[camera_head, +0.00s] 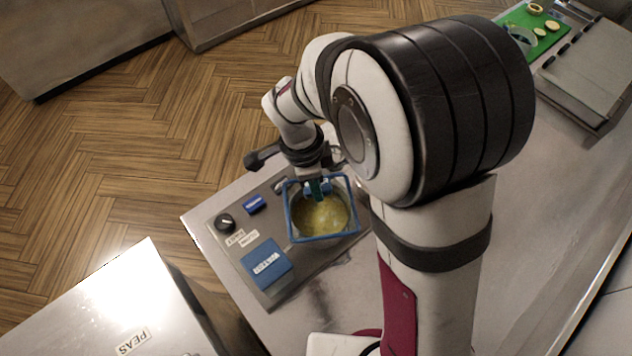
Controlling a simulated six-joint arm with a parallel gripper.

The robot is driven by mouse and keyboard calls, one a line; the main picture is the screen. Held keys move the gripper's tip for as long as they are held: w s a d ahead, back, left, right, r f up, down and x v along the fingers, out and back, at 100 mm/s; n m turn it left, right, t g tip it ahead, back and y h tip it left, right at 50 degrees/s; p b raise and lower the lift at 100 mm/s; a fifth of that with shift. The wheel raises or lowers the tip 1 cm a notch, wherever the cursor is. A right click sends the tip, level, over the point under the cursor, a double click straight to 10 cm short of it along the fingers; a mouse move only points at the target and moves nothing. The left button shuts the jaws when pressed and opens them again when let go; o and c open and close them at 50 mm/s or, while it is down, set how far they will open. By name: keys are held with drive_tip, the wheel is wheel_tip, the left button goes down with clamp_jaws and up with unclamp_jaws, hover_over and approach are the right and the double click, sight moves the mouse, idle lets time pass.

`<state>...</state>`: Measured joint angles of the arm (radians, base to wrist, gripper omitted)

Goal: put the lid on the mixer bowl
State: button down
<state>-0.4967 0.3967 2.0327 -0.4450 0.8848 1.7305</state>
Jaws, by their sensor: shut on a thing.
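The lid (325,238) is a square blue rim with a see-through middle. The mixer bowl (299,203) is round and grey, holds a yellow mixture (322,218), and shows inside the blue rim from above. My gripper (318,188) points down at the back edge of the lid and is shut on a blue-green part there, which looks like the lid's handle. The fingertips are partly hidden by the wrist. I cannot tell whether the lid touches the bowl or is held just above it.
A mixer panel carries a black knob (225,222), a small blue block (255,204) and a labelled blue pad (267,262). A metal box marked PEAS (130,300) stands at front left. A green board (540,30) with cut pieces lies far right. The steel counter (530,220) is clear right of my arm.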

idle(0.3)
drive_tip(key=shift+c, duration=1.3)
unclamp_jaws()
drive_tip(key=shift+r, duration=3.5)
clamp_jaws()
